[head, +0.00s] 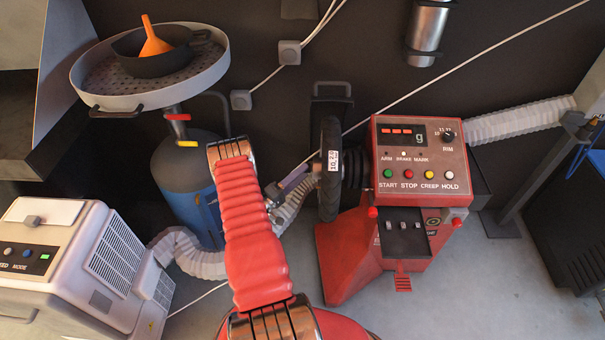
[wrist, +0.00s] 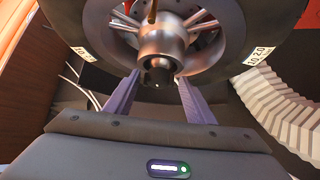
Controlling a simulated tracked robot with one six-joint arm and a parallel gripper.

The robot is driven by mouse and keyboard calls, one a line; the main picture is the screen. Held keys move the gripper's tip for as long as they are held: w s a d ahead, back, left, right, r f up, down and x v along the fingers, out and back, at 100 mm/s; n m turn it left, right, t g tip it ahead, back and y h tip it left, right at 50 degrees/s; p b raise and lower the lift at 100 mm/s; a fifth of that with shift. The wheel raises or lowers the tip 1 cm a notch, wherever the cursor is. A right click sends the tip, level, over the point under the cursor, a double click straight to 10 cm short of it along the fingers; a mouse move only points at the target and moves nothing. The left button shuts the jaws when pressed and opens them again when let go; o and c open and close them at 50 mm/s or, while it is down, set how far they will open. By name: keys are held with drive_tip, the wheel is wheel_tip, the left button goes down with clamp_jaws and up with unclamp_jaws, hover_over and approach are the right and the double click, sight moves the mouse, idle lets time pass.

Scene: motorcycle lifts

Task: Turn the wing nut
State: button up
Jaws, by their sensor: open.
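The wheel (head: 329,190) is mounted upright on the left side of the red balancing machine (head: 421,162). In the wrist view its silver hub nut (wrist: 161,46), which looks like the wing nut, sits at the wheel's centre with a dark shaft end below it. A brownish bar sticks up from it at the top edge. My gripper (wrist: 157,76) is open, its two purple fingers pointing at the hub from below, one on each side of the shaft end. I cannot tell if they touch it. In the head view my gripper (head: 301,172) is just left of the wheel, and the nut is hidden.
A ribbed white hose (wrist: 278,108) runs right of the gripper. A blue tank (head: 186,178) under a round tray (head: 98,95) with a black bowl and orange funnel (head: 153,40) stands left. A beige cooler-like unit (head: 75,265) is front left.

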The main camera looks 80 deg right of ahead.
drive_tip(key=v, duration=1.2)
drive_tip(key=shift+w+a+f, duration=0.2)
drive_tip(key=shift+a, duration=0.1)
